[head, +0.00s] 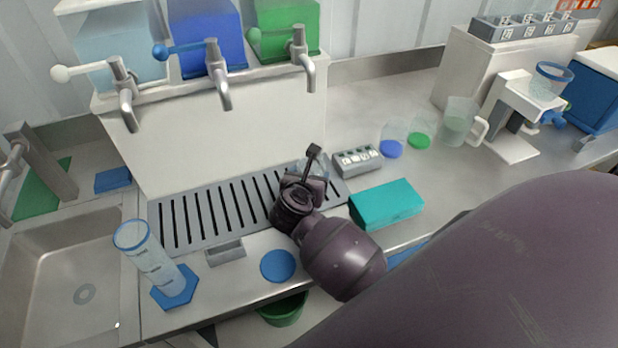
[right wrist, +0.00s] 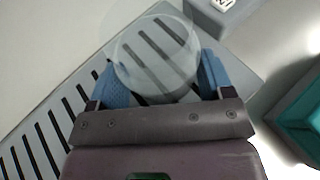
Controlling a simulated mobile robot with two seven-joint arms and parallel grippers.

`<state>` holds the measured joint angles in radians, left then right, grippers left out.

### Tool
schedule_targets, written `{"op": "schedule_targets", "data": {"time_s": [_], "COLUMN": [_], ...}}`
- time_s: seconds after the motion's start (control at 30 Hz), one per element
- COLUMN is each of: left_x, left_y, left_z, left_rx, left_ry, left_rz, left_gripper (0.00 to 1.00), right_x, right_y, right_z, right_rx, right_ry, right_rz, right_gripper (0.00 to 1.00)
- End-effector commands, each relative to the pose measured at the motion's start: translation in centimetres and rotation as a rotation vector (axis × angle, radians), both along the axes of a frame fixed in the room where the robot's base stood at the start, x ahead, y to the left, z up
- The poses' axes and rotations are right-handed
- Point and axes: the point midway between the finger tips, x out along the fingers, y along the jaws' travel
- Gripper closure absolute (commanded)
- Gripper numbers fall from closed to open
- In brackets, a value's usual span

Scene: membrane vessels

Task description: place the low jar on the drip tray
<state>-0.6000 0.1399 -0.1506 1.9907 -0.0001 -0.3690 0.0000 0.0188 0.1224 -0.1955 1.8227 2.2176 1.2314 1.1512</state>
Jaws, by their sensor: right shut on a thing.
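The low jar is a clear, see-through vessel; in the right wrist view the jar (right wrist: 155,50) sits between the two blue finger pads of my right gripper (right wrist: 158,82), which is shut on it. The grey slotted drip tray (head: 205,212) lies below the taps in the head view, and its slots (right wrist: 40,140) show through and around the jar in the wrist view. In the head view my right gripper (head: 308,172) is over the tray's right end and mostly hides the jar. I cannot tell whether the jar touches the tray. My left gripper is not in view.
Three taps (head: 222,90) overhang the tray. A grey block (head: 357,160) and a teal box (head: 387,204) stand close on the right. A tall cylinder (head: 150,255) stands front left, a blue disc (head: 278,265) in front. The tray's left and middle are clear.

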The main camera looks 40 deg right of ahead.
Motion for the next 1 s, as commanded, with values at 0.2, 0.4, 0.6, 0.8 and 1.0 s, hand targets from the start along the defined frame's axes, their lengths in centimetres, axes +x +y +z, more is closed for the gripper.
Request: {"op": "schedule_targets", "data": {"time_s": [0.2,0.4,0.6,0.8,1.0], "left_x": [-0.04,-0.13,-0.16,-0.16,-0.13], "left_y": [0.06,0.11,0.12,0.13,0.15], "left_z": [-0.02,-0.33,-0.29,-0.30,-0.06], "left_rx": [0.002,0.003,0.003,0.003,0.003], "left_ry": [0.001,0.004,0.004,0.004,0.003], "left_rz": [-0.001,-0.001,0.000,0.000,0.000], "left_gripper": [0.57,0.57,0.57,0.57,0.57], "right_x": [0.02,0.01,0.02,0.02,-0.29], "right_y": [0.04,0.06,0.05,0.05,0.46], "right_z": [-0.17,-0.53,-0.43,-0.42,0.02], "right_rx": [0.000,0.001,0.000,0.000,0.002], "right_ry": [-0.002,-0.001,-0.002,-0.002,-0.001], "right_rz": [0.001,0.001,0.001,0.001,0.001], "right_gripper": [0.56,0.56,0.01,0.01,0.01]}}
